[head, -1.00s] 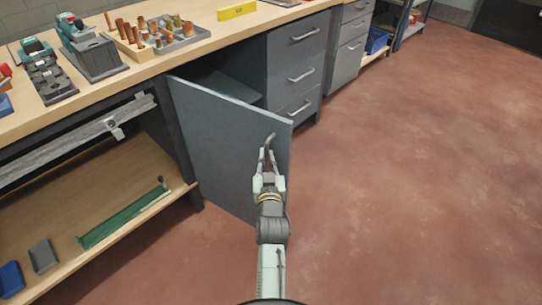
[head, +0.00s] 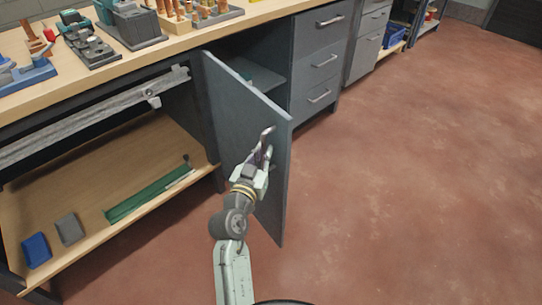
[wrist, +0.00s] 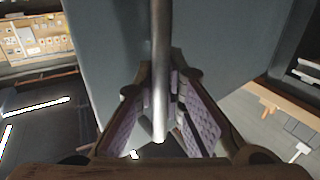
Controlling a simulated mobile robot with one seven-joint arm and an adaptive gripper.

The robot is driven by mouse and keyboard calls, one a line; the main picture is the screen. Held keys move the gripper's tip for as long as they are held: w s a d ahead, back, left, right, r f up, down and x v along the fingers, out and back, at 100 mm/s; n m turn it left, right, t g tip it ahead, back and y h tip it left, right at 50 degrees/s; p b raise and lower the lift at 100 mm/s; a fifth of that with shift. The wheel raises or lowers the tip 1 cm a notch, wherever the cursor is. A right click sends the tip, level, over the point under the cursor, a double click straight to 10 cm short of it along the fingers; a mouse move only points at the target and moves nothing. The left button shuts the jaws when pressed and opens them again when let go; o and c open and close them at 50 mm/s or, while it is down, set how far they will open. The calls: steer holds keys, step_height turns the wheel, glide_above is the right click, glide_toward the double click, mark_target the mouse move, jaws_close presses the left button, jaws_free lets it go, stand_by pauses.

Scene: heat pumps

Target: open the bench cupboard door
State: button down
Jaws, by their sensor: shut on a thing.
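The grey bench cupboard door (head: 236,115) stands well open in the head view, swung out from the bench front. Its metal bar handle (head: 267,140) is near the free edge, and it also shows in the wrist view (wrist: 160,75) running down between the fingers. My gripper (head: 262,160) is shut on the handle, with padded fingers on both sides of the bar in the wrist view (wrist: 162,118). The cupboard opening shows behind the door, with a shelf (head: 258,74) inside. The lower part of the opening is hidden by the door.
Grey drawers (head: 320,60) stand right of the opening. Left of the door is a lower wooden shelf (head: 95,185) with a green strip (head: 148,195) and small bins. Tools and blocks stand on the bench top (head: 185,45). The red floor (head: 400,180) to the right is clear.

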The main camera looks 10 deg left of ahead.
steer(key=shift+s+a+f+h+b, duration=0.1)
steer(key=shift+s+a+h+b, duration=0.2)
steer(key=shift+s+h+b, duration=0.15)
steer(key=c, duration=1.9)
jaws_free()
steer(key=shift+o, duration=1.2)
steer(key=shift+a, duration=0.15)
steer(key=shift+r, duration=0.2)
